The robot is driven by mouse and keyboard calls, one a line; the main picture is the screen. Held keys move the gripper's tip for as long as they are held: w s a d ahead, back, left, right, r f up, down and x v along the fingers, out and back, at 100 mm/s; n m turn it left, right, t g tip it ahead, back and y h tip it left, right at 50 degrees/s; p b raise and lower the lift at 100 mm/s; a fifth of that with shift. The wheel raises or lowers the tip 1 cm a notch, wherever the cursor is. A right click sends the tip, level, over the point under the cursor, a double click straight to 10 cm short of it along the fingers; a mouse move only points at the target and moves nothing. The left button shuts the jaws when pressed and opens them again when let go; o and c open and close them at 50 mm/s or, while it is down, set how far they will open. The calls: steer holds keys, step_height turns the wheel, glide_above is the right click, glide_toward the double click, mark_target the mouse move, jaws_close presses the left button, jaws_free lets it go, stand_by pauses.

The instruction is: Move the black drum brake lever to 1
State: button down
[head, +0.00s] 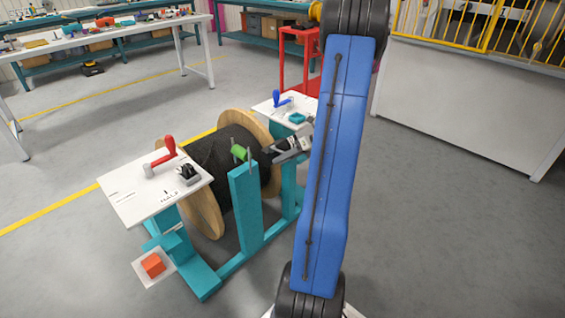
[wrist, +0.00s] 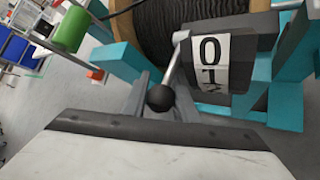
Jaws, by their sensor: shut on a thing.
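The black drum brake lever (wrist: 160,98) shows in the wrist view as a grey rod with a round black knob, rising from the knob to a dark box. A white label (wrist: 210,62) on the box reads 0 above a 1, and the rod's upper end is beside the 0. My gripper (wrist: 160,102) is shut on the lever, with the knob between its grey fingers. In the head view my gripper (head: 291,146) is at the right side of the cable drum (head: 229,155); the lever is not clear there.
A red crank (head: 163,155) stands on the left white panel (head: 130,197), and a blue lever (head: 281,99) on the right one. An orange block (head: 152,264) sits low at left. Floor right of my arm is clear.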

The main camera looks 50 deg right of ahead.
steer(key=shift+r, duration=0.25)
stand_by(0.3)
steer(key=c, duration=1.4)
jaws_free()
steer(key=shift+s, duration=0.1)
steer(key=shift+c, duration=0.2)
